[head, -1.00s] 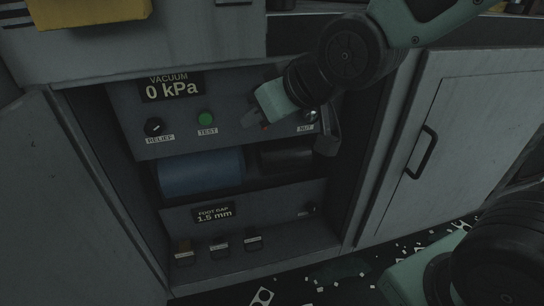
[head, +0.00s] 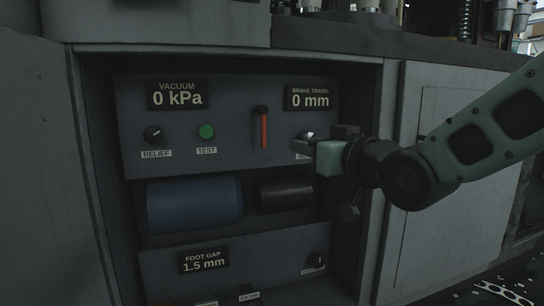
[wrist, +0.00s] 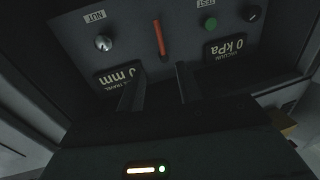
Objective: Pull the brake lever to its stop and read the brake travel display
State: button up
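The brake lever (head: 264,130) is a red upright bar with a dark top end, in the middle of the upper grey panel. It also shows upside down in the wrist view (wrist: 160,40). The brake travel display (head: 309,97) reads 0 mm; in the wrist view (wrist: 120,78) it is partly hidden by a finger. My gripper (head: 338,168) is in front of the panel's right side, right of the lever and apart from it. In the wrist view its two fingers (wrist: 157,86) stand apart with nothing between them.
The NUT knob (head: 306,135) is close to my gripper. The vacuum display (head: 177,96) reads 0 kPa, above the relief knob (head: 153,134) and green test button (head: 206,131). A blue cylinder (head: 195,203) lies below. The foot gap display (head: 203,262) reads 1.5 mm. Cabinet walls frame the opening.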

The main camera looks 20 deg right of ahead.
jog(key=p, duration=1.7)
send_near(265, 133)
jog(key=shift+s+r, duration=0.3)
jog(key=shift+s, duration=0.05)
jog(key=shift+w+p, duration=0.1)
jog(key=shift+p, duration=0.7)
jog(key=w, duration=0.3)
jog(key=w+a+p, duration=0.1)
jog(key=w, duration=0.4)
jog(key=shift+w+a+f+p, duration=0.3)
jog(key=shift+a+p, duration=0.05)
jog(key=shift+p, duration=0.05)
grip_shut()
